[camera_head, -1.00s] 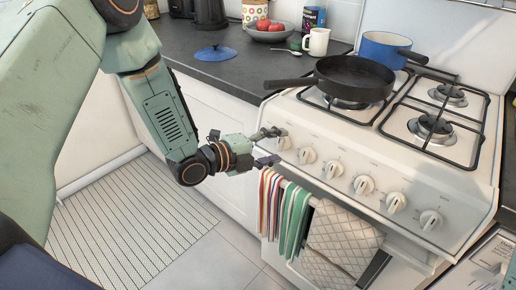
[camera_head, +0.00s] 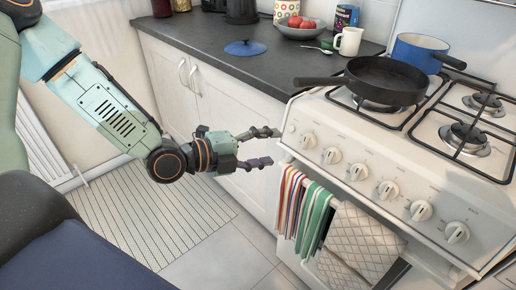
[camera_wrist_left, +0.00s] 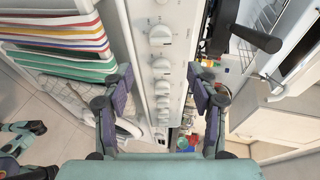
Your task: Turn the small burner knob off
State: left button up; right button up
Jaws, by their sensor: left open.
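The white stove front (camera_head: 372,205) carries a row of several white knobs. The leftmost knob (camera_head: 308,141) and the one beside it (camera_head: 331,155) are clear in the head view. The frames do not show which one serves the small burner. My left gripper (camera_head: 269,146) is open and empty, its fingers pointing at the panel's left end, a little left of the leftmost knob and apart from it. In the left wrist view, the knobs (camera_wrist_left: 161,66) line up between the two spread fingers (camera_wrist_left: 158,84).
Striped towels (camera_head: 303,208) and a quilted cloth (camera_head: 358,245) hang on the rail below the knobs. A black pan (camera_head: 385,82) and a blue pot (camera_head: 420,52) stand on the stove. The dark counter (camera_head: 205,55) holds a blue lid (camera_head: 245,48) and a mug (camera_head: 349,40).

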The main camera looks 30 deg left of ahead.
pick_arm(q)
jog(key=shift+v, duration=1)
jog(key=shift+s+d, duration=0.1)
jog(key=s+f+n+g+y, duration=0.35)
jog(key=f+n, duration=0.35)
jog(key=n, duration=0.5)
jog(key=s+f+n+g+y, duration=0.2)
jog(key=s+f+n, duration=0.3)
jog(key=f+n, duration=0.5)
jog(key=s+f+n+g+y, duration=0.1)
jog(key=s+f+g, duration=0.2)
jog(key=s, duration=0.7)
jog(key=s+f+n+g+y, duration=0.1)
jog(key=s+f+g+y, duration=0.1)
jog(key=s, duration=0.8)
notch_tip(320, 180, down, 3)
jog(key=shift+r+n+g, duration=0.1)
jog(key=shift+n+g, duration=0.3)
jog(key=shift+g, duration=0.45)
